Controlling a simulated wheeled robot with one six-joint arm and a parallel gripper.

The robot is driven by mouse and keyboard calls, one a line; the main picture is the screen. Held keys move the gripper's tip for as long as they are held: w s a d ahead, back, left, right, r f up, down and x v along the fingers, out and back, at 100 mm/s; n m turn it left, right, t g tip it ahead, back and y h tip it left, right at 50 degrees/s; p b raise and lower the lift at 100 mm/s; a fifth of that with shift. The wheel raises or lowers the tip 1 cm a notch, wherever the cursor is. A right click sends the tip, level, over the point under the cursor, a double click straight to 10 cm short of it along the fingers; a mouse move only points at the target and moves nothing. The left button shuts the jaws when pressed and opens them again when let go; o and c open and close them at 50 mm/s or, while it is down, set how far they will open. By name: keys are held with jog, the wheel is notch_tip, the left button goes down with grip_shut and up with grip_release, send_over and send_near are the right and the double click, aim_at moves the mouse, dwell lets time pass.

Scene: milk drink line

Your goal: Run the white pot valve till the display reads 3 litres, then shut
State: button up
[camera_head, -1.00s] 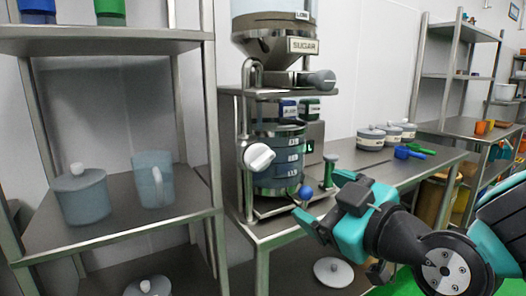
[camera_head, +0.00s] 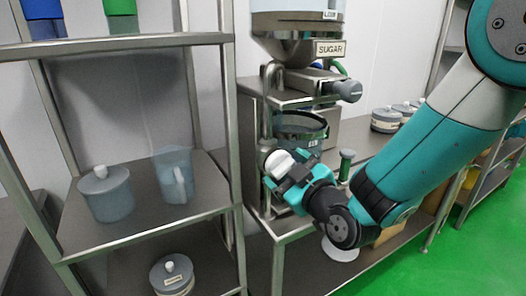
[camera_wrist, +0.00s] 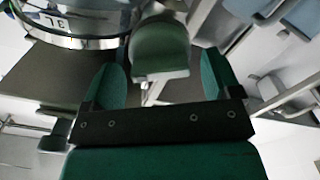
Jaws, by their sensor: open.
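The clear pot (camera_head: 300,125) stands under the sugar hopper on the metal stand; its rim and a label show, and my arm hides its lower part. The white valve knob (camera_head: 278,162) is at its lower left front. My gripper (camera_head: 283,176) is open at the knob, partly overlapping it; I cannot tell whether they touch. In the wrist view a grey-green rounded block (camera_wrist: 160,48) lies just beyond and between the open fingertips; I cannot tell which part it is. The pot's metal rim and "3L" mark show there at upper left (camera_wrist: 75,30). I cannot read the display.
The sugar hopper (camera_head: 300,38) with its grey side knob (camera_head: 347,90) hangs above. A green-topped post (camera_head: 347,156) stands right of my gripper. A shelf at left holds a lidded pot (camera_head: 105,195) and a jug (camera_head: 174,178). Lidded bowls (camera_head: 386,119) stand on the counter behind.

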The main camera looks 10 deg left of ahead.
jog(key=shift+w+a, duration=0.3)
jog(key=shift+w, duration=0.2)
jog(key=c, duration=0.8)
jog(key=shift+r+m, duration=0.1)
jog(key=shift+m, duration=2.8)
jog(key=o, duration=0.8)
